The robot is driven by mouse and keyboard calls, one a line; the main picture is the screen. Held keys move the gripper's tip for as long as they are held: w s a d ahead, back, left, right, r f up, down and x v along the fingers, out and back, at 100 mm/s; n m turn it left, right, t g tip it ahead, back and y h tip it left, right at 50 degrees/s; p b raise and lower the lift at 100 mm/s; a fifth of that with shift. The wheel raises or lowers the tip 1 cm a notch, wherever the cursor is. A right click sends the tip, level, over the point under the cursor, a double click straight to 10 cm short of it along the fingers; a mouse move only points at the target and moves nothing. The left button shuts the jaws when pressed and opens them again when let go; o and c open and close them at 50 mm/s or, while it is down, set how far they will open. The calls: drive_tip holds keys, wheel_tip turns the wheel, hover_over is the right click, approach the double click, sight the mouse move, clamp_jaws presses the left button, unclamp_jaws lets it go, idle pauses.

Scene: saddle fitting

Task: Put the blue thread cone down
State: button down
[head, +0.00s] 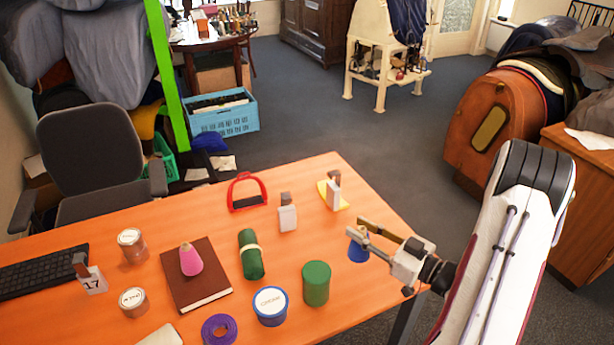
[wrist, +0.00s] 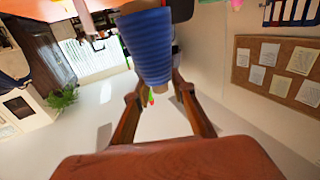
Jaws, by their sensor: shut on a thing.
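The blue thread cone (head: 357,252) is between the fingers of my gripper (head: 358,230), near the right edge of the orange table (head: 345,171) in the head view. My gripper is shut on it. The fingers hide part of the cone, and I cannot tell whether its lower end touches the tabletop. In the wrist view the ribbed blue cone (wrist: 147,45) fills the upper middle, between the two fingers of my gripper (wrist: 155,90).
A green can (head: 316,284) and a blue-rimmed tin (head: 270,306) stand left of my gripper. A pink cone (head: 191,260) stands on a brown book (head: 202,284). White-tagged blocks (head: 287,217) and a red stirrup (head: 247,192) are farther back. Some bare tabletop lies between them.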

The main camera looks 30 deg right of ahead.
drive_tip(key=shift+d, duration=0.1)
drive_tip(key=w+d+m+t+h, duration=0.1)
drive_tip(key=w+d+m+h, duration=0.1)
drive_tip(key=d+m+h, duration=0.35)
drive_tip(key=w+a+r+m+h, duration=0.1)
drive_tip(key=w+r+m+h, duration=0.15)
drive_tip(key=w+h, duration=0.35)
drive_tip(key=w+a+r+n+y, duration=0.1)
drive_tip(key=w+a+r+y, duration=0.1)
drive_tip(key=a, duration=1.2)
drive_tip(key=w+a+r+n+y, duration=0.2)
drive_tip(key=w+a+r, duration=0.2)
drive_tip(key=a, duration=0.9)
drive_tip(key=shift+w+a+n+y, duration=0.15)
drive_tip(key=shift+a+n+y, duration=0.15)
drive_tip(key=shift+a+y, duration=0.1)
drive_tip(key=shift+f, duration=0.1)
